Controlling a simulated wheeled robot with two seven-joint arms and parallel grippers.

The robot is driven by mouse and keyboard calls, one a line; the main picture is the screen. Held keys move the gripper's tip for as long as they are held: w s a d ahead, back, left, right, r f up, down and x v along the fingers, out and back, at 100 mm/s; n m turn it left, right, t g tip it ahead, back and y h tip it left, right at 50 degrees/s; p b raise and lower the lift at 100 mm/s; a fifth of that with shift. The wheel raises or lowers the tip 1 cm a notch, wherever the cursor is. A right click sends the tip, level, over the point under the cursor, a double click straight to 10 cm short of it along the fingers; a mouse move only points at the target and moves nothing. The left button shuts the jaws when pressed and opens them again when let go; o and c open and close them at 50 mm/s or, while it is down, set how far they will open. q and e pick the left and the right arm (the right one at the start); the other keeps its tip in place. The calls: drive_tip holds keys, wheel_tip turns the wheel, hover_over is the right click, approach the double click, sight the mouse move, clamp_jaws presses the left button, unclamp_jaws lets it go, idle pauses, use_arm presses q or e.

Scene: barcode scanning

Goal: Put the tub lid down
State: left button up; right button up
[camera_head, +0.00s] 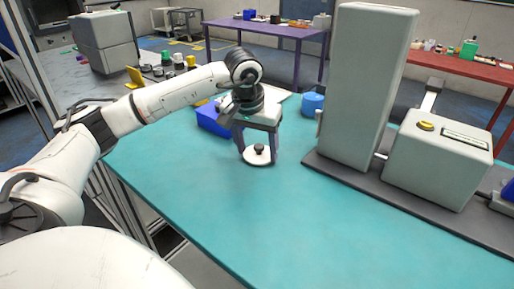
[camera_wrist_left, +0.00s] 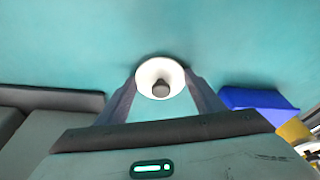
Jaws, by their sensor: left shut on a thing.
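The tub lid (camera_head: 262,158) is a round white disc with a dark knob in its middle. In the left wrist view the lid (camera_wrist_left: 150,90) sits between the two fingertips (camera_wrist_left: 160,84), knob facing the camera. The lid is level and close to the teal table (camera_head: 215,215); I cannot tell whether it touches the top. My right gripper is in neither view.
A blue bin (camera_head: 212,120) stands behind my left gripper, and a blue round tub (camera_head: 312,104) stands further back. A tall grey machine (camera_head: 362,90) and a grey box with a yellow button (camera_head: 438,160) stand on a dark base at right. The front of the table is clear.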

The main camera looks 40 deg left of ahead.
use_arm(q)
drive_tip(key=shift+f, duration=0.1)
drive_tip(key=shift+f, duration=0.15)
drive_tip(key=o, duration=1)
drive_tip(key=shift+o, duration=0.2)
drive_tip(key=v, duration=1.2)
drive_tip(key=shift+r, duration=0.25)
